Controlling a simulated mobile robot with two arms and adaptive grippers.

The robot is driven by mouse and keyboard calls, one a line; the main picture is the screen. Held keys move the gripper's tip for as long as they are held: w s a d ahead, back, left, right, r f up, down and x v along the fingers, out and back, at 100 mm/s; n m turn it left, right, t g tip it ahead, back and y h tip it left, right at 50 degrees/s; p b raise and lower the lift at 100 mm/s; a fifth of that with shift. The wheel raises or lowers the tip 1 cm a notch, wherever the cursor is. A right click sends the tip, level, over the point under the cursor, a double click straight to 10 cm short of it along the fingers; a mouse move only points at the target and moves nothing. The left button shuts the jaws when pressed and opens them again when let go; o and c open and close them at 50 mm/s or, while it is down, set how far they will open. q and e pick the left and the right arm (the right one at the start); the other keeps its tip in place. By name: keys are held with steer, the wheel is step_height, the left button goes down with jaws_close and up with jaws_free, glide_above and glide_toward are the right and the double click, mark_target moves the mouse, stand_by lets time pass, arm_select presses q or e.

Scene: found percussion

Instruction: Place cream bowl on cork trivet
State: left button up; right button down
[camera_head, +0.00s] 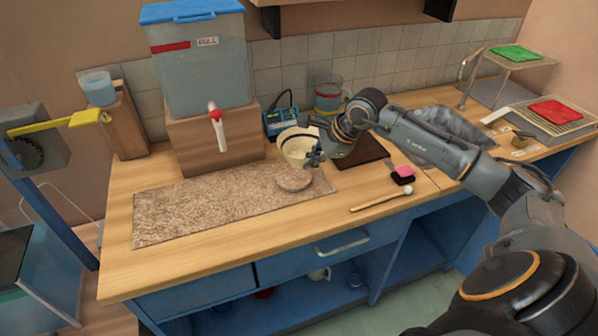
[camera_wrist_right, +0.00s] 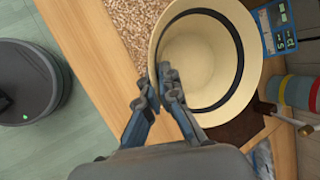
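The cream bowl (camera_head: 296,143) with a dark inner band is at the back of the wooden counter, behind the trivet. It fills the upper middle of the right wrist view (camera_wrist_right: 205,60). My right gripper (camera_head: 316,156) is at the bowl's near right rim. In the right wrist view its fingers (camera_wrist_right: 157,82) lie close together, one on each side of the bowl's wall, shut on it. The round cork trivet (camera_head: 293,180) lies on the speckled mat, just in front of the bowl, and looks empty. Whether the bowl's base touches anything is hidden. My left gripper is not in view.
The speckled mat (camera_head: 190,208) covers the counter's left front. A water tank (camera_head: 200,70) stands on a wooden block with a red-and-white tap. A blue meter (camera_head: 281,121), a striped mug (camera_head: 328,97), a dark board (camera_head: 368,150), a pink sponge (camera_head: 403,172) and a mallet (camera_head: 380,200) are nearby.

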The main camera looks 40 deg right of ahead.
steer(key=x, duration=0.3)
steer(key=p+x, duration=0.1)
steer(key=x, duration=0.2)
steer(key=shift+w+r, duration=0.1)
steer(key=shift+w, duration=0.25)
step_height(320, 180, down, 2)
steer(key=shift+f+p, duration=0.15)
steer(key=shift+p, duration=0.8)
steer(key=shift+f, duration=0.35)
steer(key=shift+d+f, duration=0.1)
steer(key=shift+f, duration=0.15)
steer(key=c, duration=1.5)
jaws_free()
